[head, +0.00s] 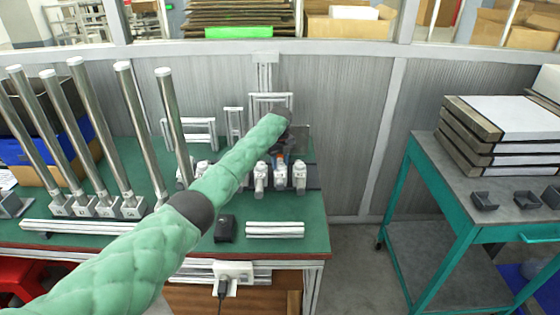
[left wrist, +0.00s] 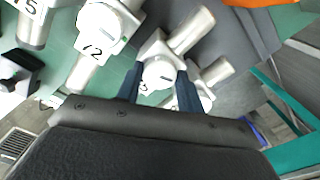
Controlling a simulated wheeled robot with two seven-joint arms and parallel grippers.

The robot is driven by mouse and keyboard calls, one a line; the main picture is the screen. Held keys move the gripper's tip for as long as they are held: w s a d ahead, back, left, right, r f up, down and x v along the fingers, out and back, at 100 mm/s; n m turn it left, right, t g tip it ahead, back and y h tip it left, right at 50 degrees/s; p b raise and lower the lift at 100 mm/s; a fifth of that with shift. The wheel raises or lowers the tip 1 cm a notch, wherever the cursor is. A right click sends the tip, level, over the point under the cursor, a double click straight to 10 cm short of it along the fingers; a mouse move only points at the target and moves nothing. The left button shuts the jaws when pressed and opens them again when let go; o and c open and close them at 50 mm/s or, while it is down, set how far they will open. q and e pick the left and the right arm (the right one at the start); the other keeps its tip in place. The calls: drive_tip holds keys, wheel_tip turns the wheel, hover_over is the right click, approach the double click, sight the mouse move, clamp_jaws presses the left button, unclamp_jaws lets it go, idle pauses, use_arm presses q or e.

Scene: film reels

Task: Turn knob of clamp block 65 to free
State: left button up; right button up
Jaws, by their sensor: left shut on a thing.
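My left gripper (head: 290,147) is over the row of white clamp blocks at the back right of the green table. In the left wrist view its two dark fingers (left wrist: 159,88) are shut on either side of the round slotted knob (left wrist: 158,72) of one clamp block (left wrist: 152,50). This block's number is partly hidden by a finger; only a digit like 5 shows, so I cannot confirm it is 65. My right gripper is not in view.
A clamp block marked 12 (left wrist: 95,45) stands beside the held one. Several tall metal posts (head: 138,130) rise at the table's left. A black box (head: 225,229) and a silver profile (head: 275,230) lie in front. A teal cart (head: 450,190) stands right, across a floor gap.

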use_arm(q)
drive_tip(key=n+p, duration=0.4)
drive_tip(key=n, duration=0.8)
drive_tip(key=shift+r, duration=0.2)
drive_tip(key=n+p, duration=0.1)
drive_tip(key=n, duration=0.2)
drive_tip(key=shift+n, duration=0.3)
drive_tip(key=n+p, duration=0.1)
drive_tip(key=n, duration=0.2)
drive_tip(key=shift+n, duration=0.3)
drive_tip(key=n+p, duration=0.1)
drive_tip(key=n, duration=0.3)
drive_tip(key=shift+n+p, duration=0.3)
drive_tip(key=shift+p, duration=0.05)
drive_tip(key=n+p, duration=0.1)
drive_tip(key=n, duration=0.4)
drive_tip(key=shift+n, duration=1.8)
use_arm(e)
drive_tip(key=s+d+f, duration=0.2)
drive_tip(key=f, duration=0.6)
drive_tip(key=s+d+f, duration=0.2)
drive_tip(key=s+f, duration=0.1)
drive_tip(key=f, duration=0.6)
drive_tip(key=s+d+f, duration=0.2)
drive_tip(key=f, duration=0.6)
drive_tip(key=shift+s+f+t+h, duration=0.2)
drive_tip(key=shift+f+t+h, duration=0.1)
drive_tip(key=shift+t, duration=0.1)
